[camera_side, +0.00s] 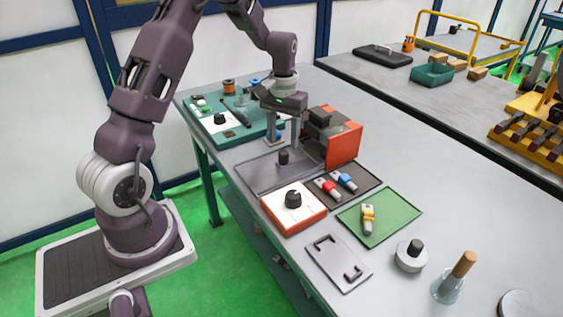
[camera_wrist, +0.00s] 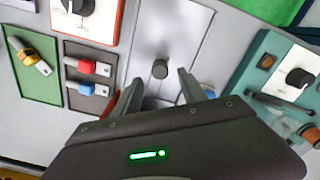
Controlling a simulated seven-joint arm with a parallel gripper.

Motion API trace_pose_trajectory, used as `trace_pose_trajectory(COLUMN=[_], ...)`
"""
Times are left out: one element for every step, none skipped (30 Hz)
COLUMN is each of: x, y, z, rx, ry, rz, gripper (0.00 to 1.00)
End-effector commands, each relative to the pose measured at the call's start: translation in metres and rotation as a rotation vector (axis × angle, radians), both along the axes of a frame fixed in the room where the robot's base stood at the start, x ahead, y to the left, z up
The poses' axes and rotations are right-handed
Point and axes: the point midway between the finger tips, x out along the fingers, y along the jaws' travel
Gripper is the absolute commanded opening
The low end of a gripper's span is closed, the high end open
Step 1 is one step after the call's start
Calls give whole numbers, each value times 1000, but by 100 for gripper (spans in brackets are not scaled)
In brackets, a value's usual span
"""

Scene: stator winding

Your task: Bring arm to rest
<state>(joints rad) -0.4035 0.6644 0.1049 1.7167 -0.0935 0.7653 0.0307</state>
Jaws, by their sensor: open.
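My gripper (camera_side: 284,140) is above the bench, pointing down over a grey plate (camera_side: 262,175) with a small dark knob (camera_side: 284,156). Its two fingers are spread with a gap between them, and nothing is held. In the wrist view the fingers (camera_wrist: 160,78) are apart, with the knob (camera_wrist: 160,68) showing between and just beyond their tips. The fingertips appear to be above the knob; I cannot tell the exact height.
An orange box (camera_side: 344,146) stands right of my gripper, and a teal unit (camera_side: 228,139) lies to its left. Nearer are a dial box (camera_side: 293,207), a dark tray (camera_side: 350,196) with red and blue connectors, and a green mat (camera_side: 400,215) with a yellow one.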

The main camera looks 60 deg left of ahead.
Motion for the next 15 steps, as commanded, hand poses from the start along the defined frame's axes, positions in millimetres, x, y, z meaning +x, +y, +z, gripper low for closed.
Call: trace_pose_trajectory(x=[0, -1, -3, -7, -12, -23, -34, -46, -65, -81, -98, -121, -139, -156, -178], y=[-3, -8, -17, -27, -39, -57, -73, -87, -106, -119, -132, -147, -158, -166, -175], z=[6, 14, 30, 46, 63, 89, 107, 124, 143, 157, 168, 180, 186, 190, 193], rx=[2, 5, 9, 14, 20, 27, 32, 38, 46, 53, 60, 70, 77, 84, 93], ry=[-8, -18, -36, -57, -79, -113, -138, -165, -200, -227, -254, -291, -318, -343, -374], rz=[-6, -15, -32, -51, -72, -107, -136, -165, -204, -235, -267, -309, -339, -366, -401], gripper=[49, 49, 49, 49, 49, 49, 49, 49, 49, 49, 49, 49, 49, 49, 49])
